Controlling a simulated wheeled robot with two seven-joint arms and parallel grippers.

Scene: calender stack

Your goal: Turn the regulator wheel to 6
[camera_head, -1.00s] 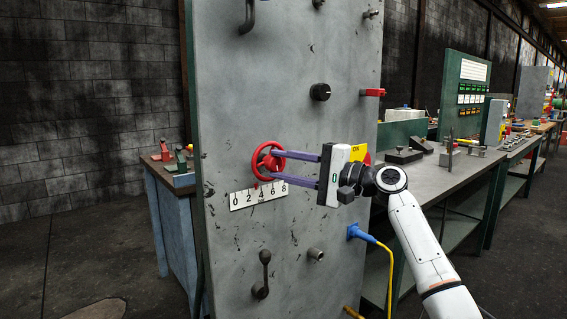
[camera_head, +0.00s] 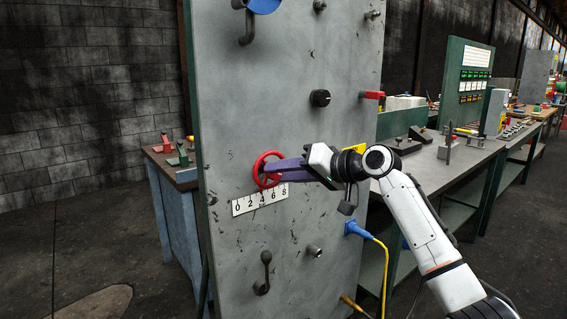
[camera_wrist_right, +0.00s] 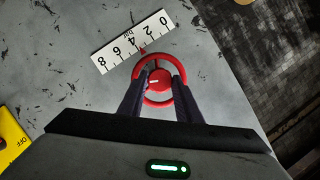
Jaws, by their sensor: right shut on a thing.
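The red regulator wheel (camera_head: 259,161) is on the grey upright panel, above a white scale plate (camera_head: 244,208) marked 0 to 8. My right gripper (camera_head: 268,174) reaches in from the right, its dark purple fingers at the wheel. In the right wrist view, the fingers (camera_wrist_right: 160,80) lie on either side of the wheel's red hub, inside the rim (camera_wrist_right: 158,57), and are shut on it. The fingers cover parts of the rim. The scale plate (camera_wrist_right: 133,42) appears upside down there. A small red pointer (camera_wrist_right: 141,49) stands near 4. My left gripper is not in view.
The panel also carries a black knob (camera_head: 320,98), a red handle (camera_head: 372,95), a lever (camera_head: 265,272) and a blue plug with a yellow cable (camera_head: 357,229). A yellow ON/OFF sign (camera_wrist_right: 12,140) is beside my gripper. A blue thing (camera_head: 263,5) shows at the top.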

